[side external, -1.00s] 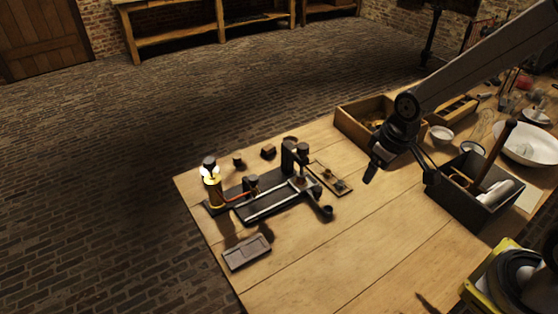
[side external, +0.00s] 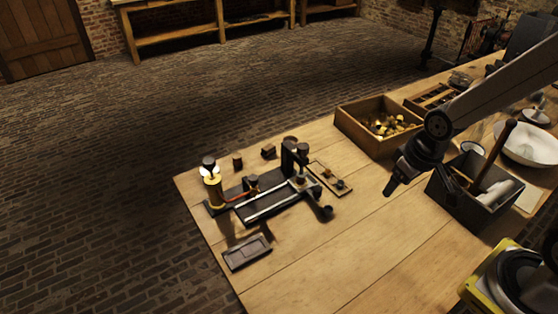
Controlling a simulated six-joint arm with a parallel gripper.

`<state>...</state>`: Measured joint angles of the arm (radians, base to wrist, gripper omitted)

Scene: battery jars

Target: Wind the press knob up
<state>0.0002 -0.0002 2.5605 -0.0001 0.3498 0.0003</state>
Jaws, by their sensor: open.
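A dark press-like apparatus (side external: 270,204) stands on the wooden table at the left. It has a dark upright post with a knob on top (side external: 302,149), which may be the press knob; at this size I cannot be sure. A brass cylinder with a dark cap (side external: 214,190) stands at its left end, with a red wire beside it. My gripper (side external: 388,190) hangs above the table to the right of the apparatus, clear of it. Its jaws are open, with nothing visible between them.
A wooden box of yellowish pieces (side external: 345,124) stands behind my gripper. A dark bin (side external: 450,208) with a wooden handle is close on its right. A small dark tray (side external: 246,252) lies at the front left. The table's front middle is clear.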

